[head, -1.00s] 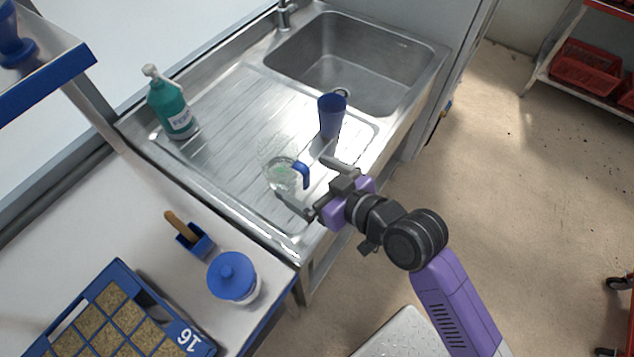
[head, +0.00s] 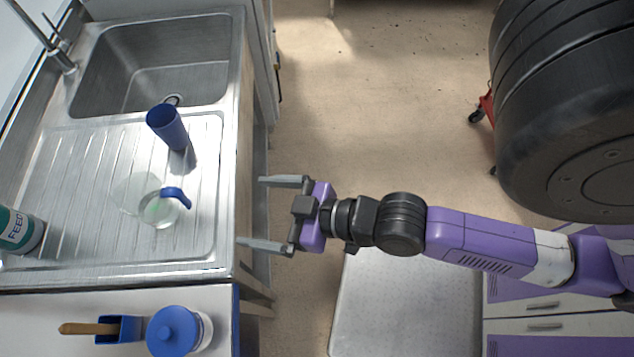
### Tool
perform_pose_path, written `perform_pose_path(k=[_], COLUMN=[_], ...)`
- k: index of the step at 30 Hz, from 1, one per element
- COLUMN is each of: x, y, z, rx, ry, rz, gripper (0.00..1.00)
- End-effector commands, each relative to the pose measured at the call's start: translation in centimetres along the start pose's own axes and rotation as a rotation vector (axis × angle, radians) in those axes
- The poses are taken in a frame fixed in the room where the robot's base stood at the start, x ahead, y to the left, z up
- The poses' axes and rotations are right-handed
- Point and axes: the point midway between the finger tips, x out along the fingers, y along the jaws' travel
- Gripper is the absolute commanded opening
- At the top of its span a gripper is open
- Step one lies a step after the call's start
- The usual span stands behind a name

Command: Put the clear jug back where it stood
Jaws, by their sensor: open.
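The clear jug (head: 158,212) with a blue handle (head: 176,196) stands on the ribbed steel drainboard (head: 75,180), left of my gripper. Its see-through body is hard to make out against the steel. My gripper (head: 252,213) is open and empty.
A blue cup (head: 168,127) stands on the drainboard near the sink basin (head: 150,65). A green bottle (head: 18,230) is at the left. A blue-lidded tub (head: 175,331) and a blue holder with a wooden-handled tool (head: 117,329) sit on the near counter. Open floor lies right.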

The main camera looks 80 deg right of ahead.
Motion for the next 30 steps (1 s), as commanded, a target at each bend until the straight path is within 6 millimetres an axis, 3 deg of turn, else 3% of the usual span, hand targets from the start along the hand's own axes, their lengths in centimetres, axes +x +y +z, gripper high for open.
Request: perform_pose_path(k=[1, 6, 12, 30], x=[-2.0, -7.6, -11.3, -12.0], y=[-0.2, -0.9, -1.7, -1.9], z=[0.7, 0.4, -0.5, -0.9], rx=[-0.004, -0.018, -0.024, -0.025], ry=[-0.003, 0.037, 0.073, 0.083], rz=[0.005, 0.008, -0.010, -0.015], gripper=[1.00, 1.00, 1.00, 1.00])
